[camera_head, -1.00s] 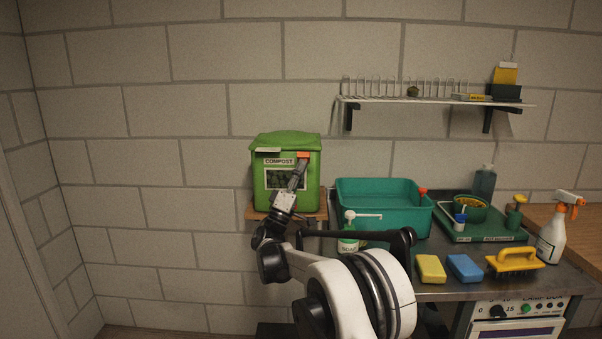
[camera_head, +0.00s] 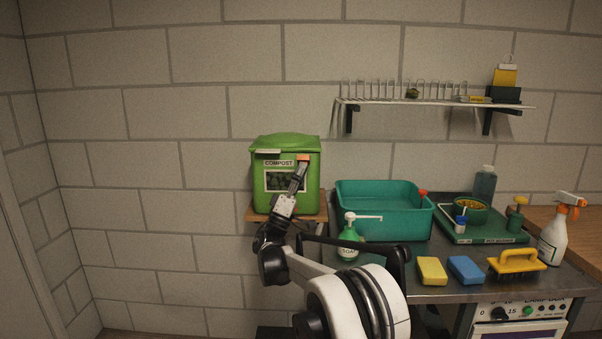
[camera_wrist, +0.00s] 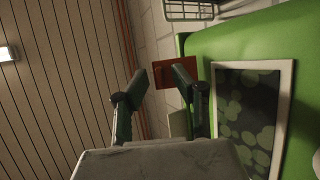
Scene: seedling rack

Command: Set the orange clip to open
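The orange clip (camera_head: 303,156) sits at the upper right of the green compost bin's front (camera_head: 257,190), just under the lid. In the wrist view a red-orange flat piece (camera_wrist: 161,73), which looks like the clip, shows between and beyond the fingertips. My gripper (camera_head: 301,167) is just below the clip in the head view, reaching up in front of the bin. In the wrist view my gripper (camera_wrist: 160,83) has its two fingers apart with nothing held. Contact between the right finger and the clip cannot be told. The bin's lid (camera_head: 285,142) looks closed.
The bin stands on a small wooden shelf (camera_head: 314,215). To its right are a soap bottle (camera_head: 348,246), a teal basin (camera_head: 380,226), sponges (camera_head: 432,270) and a brush (camera_head: 516,262). A wire rack shelf (camera_head: 430,101) hangs above. The wall left of the bin is clear.

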